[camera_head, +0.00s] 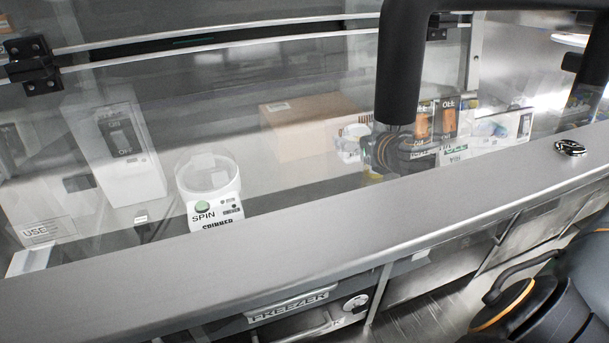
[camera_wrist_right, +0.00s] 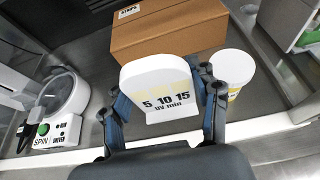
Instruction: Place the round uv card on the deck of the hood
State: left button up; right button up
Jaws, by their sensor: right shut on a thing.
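The round uv card is a white piece with a rounded top and the print "5 10 15 UV min". In the right wrist view the card (camera_wrist_right: 157,85) is between the two dark fingers of my right gripper (camera_wrist_right: 163,107), which is shut on it. In the head view my right gripper (camera_head: 373,155) is behind the glass, inside the hood, near the white card (camera_head: 350,142). The grey deck of the hood (camera_wrist_right: 270,85) shows around the card; I cannot tell whether the card touches it.
A brown cardboard box (camera_head: 310,122) stands behind the card. A white cup (camera_wrist_right: 230,75) is close to the card's right in the wrist view. A white spinner (camera_head: 210,190) stands to the left. The hood's metal front ledge (camera_head: 270,240) runs across the head view.

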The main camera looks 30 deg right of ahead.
jog(key=w+a+f, duration=0.4)
jog(key=w+f, duration=0.1)
jog(key=w+a+f, duration=0.2)
jog(key=w, duration=0.1)
jog(key=shift+w+a+f+p, duration=0.25)
jog(key=shift+a+f+p, duration=0.05)
jog(key=shift+a+f, duration=0.05)
jog(key=shift+w+a+f, duration=0.35)
jog(key=shift+w+f, duration=0.05)
jog(key=shift+f, duration=0.25)
notch_tip(320, 180, down, 3)
jog(key=shift+f, duration=0.1)
jog(key=o, duration=1)
jog(key=shift+o, duration=0.2)
